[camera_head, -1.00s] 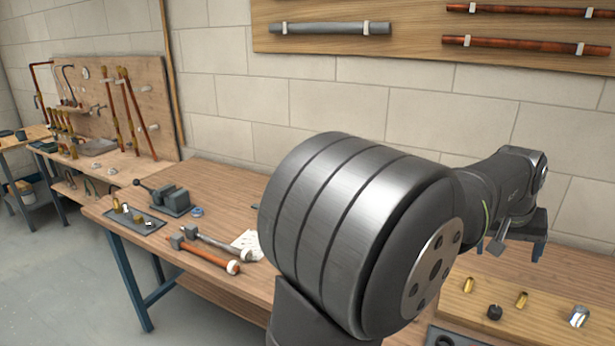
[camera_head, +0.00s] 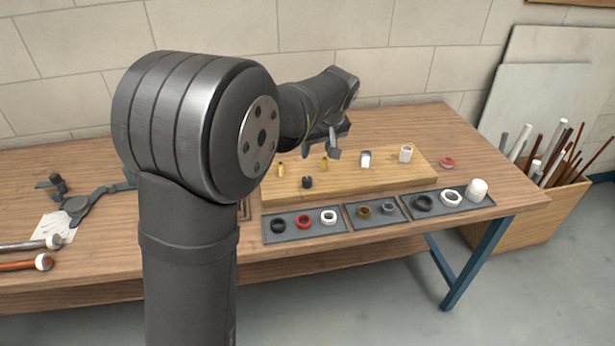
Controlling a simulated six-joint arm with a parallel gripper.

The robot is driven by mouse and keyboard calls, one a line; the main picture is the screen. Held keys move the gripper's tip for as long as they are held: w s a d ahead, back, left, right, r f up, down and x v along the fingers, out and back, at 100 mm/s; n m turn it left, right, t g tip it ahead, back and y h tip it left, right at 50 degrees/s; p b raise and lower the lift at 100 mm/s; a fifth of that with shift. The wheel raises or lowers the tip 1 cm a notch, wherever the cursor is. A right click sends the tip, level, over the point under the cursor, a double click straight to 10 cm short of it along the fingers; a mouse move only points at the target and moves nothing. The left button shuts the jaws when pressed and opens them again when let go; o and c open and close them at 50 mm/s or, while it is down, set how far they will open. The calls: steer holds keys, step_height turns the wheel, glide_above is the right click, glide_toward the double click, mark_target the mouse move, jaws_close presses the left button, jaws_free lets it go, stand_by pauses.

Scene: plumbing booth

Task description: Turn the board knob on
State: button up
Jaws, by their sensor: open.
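A pale wooden board (camera_head: 350,183) lies on the workbench, right of my arm. A small black knob (camera_head: 307,183) stands near its front left edge; the way it is turned is too small to tell. Brass fittings (camera_head: 281,170) and (camera_head: 325,164), a shiny metal fitting (camera_head: 366,159) and a white fitting (camera_head: 405,153) stand along the back of the board. My gripper (camera_head: 321,153) is open over the back of the board, behind and above the knob, apart from it. My forearm and wrist partly hide the board's back left.
Dark trays (camera_head: 302,235) with several rings and caps lie along the bench front. A red ring (camera_head: 447,162) lies right of the board. A crate of pipes (camera_head: 515,210) stands at right.

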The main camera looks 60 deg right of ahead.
mark_target(307, 179)
steer(key=x, duration=1.5)
steer(key=shift+f, duration=0.3)
steer(key=c, duration=1)
